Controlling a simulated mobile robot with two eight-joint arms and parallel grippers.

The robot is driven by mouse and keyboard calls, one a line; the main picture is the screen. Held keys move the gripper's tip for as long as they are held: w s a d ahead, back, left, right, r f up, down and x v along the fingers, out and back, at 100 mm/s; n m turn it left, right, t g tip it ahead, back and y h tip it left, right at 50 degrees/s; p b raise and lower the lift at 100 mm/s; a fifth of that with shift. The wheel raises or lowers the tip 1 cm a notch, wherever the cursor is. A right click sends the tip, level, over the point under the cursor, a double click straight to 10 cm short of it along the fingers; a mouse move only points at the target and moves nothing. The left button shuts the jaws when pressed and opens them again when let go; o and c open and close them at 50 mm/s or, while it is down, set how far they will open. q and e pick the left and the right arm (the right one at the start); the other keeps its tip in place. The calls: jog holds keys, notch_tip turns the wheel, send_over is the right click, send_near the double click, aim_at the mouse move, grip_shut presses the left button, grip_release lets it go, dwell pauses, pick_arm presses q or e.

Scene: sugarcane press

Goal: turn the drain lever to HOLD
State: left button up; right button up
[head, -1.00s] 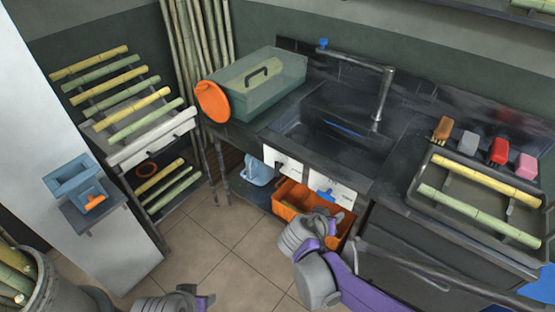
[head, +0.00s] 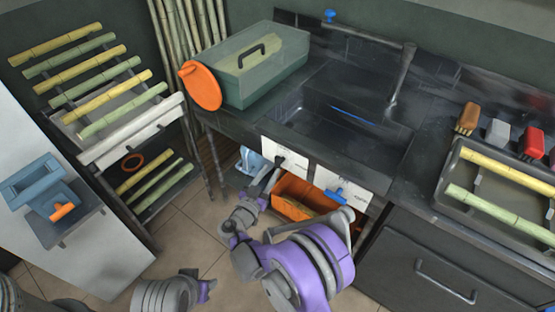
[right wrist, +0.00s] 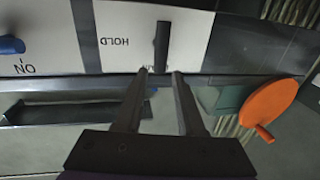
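The drain panel (head: 292,157) is a white plate on the sink's front, with a small dark lever (head: 280,161). In the right wrist view, which is upside down, the dark lever (right wrist: 162,46) stands straight up and down beside the word HOLD. Part of the lettering at its end is hidden. My right gripper (head: 268,178) is in front of the panel. In the right wrist view its two fingers (right wrist: 159,76) are apart, just short of the lever's near end, with nothing between them. My left gripper (head: 208,288) is low at the bottom left, away from the sink; its fingers are unclear.
A second white panel (head: 352,183) with a blue lever (head: 335,196) is to the right; ON shows beside it in the wrist view. An orange crate (head: 290,211) is below. An orange disc (head: 201,86) leans on the green box (head: 272,82). A cane rack stands left.

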aim_at(276, 162)
jog(key=x, duration=0.6)
jog(key=shift+w+d, duration=0.1)
jog(key=shift+w, duration=0.2)
grip_shut()
